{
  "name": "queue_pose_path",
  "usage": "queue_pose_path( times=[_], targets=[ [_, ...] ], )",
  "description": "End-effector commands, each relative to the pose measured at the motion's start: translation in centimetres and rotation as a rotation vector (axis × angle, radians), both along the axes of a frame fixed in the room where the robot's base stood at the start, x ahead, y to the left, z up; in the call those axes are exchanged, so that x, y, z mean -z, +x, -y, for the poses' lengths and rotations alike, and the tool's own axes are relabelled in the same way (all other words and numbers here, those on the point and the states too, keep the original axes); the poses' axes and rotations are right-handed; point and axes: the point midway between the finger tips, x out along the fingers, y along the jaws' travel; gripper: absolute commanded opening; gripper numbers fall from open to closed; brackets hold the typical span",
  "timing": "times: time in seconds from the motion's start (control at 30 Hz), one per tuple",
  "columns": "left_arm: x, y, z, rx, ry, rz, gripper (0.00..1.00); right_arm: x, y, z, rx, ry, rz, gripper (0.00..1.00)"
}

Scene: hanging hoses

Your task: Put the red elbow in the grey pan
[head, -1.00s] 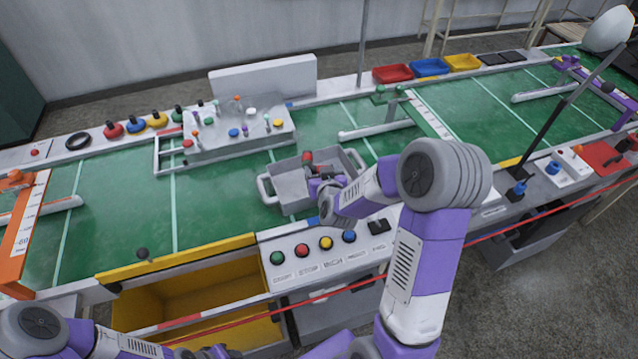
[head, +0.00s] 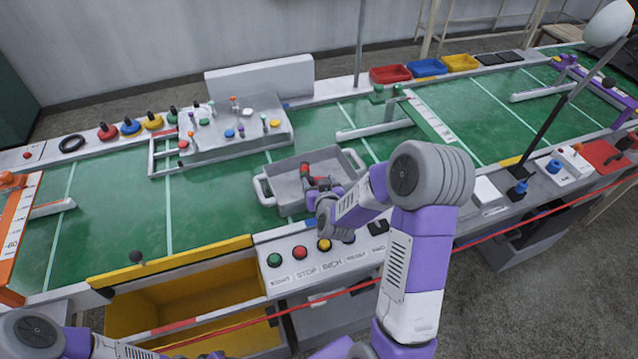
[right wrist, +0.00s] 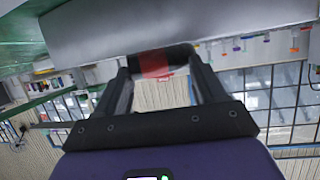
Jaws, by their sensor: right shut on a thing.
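The grey pan (head: 283,203) is a shallow tray with side handles on the green table, in the middle of the head view. My right gripper (head: 312,184) is over the inside of the pan, shut on the red elbow (head: 305,172). In the right wrist view the elbow (right wrist: 156,65), red with dark ends, sits between the two fingers. A large grey surface, seemingly the pan (right wrist: 170,25), lies just beyond it. I cannot tell whether the elbow touches the pan floor. My left gripper (head: 214,355) shows only in part at the bottom edge; its jaws are unclear.
A button panel (head: 311,265) is in front of the pan, beside an open yellow bin (head: 190,300). A grey fixture with coloured pegs (head: 240,145) stands behind left. Red, blue and yellow trays line the back. Green table left of the pan is clear.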

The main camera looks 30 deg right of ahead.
Motion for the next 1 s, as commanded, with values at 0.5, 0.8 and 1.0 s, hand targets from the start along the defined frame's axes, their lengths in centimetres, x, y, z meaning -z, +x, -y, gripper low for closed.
queue_pose_path(
  times=[0.5,0.8,1.0],
  targets=[
    [0.4,0.0,0.0,0.0,0.0,0.0,0.38,0.3,0.0,0.0,0.0,0.0,0.0,0.98],
    [-0.2,0.0,0.0,0.0,0.0,0.0,0.38,-0.2,0.0,0.0,0.0,0.0,-0.001,0.98],
    [-1.6,0.0,0.0,0.0,0.0,0.001,0.38,-1.8,-0.5,-0.9,-0.007,0.001,0.0,0.98]
  ],
)
